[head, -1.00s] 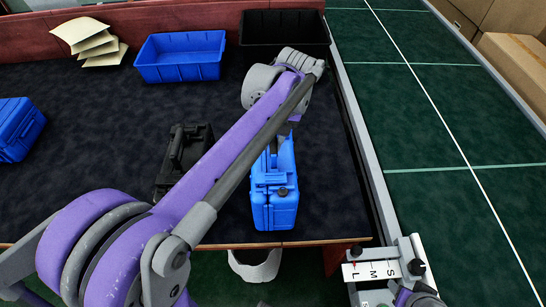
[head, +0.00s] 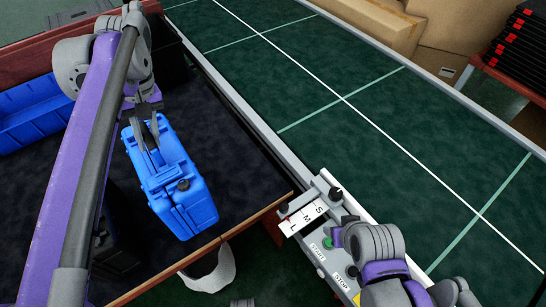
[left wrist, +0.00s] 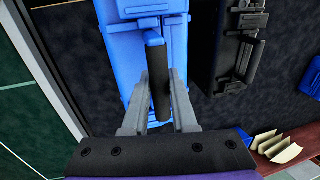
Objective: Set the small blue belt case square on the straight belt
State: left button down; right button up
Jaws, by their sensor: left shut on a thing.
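The blue belt case (head: 170,185) is in front of me, above or on the dark tabletop; I cannot tell if its base touches. My left gripper (head: 143,135) is shut on its dark handle. In the left wrist view, the fingers (left wrist: 158,115) stand either side of the handle (left wrist: 156,70), over the blue case (left wrist: 122,45). The straight belt (head: 400,130), green with white and pale green lines, runs to the right of the table. The case is left of the belt and turned at an angle in the picture.
A metal rail (head: 235,105) edges the belt. A panel with an S, M, L slider (head: 310,213) stands at its near end, beside my right arm. A black case (left wrist: 238,45) lies beside the blue one. The belt shown is empty.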

aim_at(382, 185)
jog(key=k+l, duration=0.15)
jog(key=k, duration=0.5)
jog(key=k+l, duration=0.15)
jog(key=k, duration=0.55)
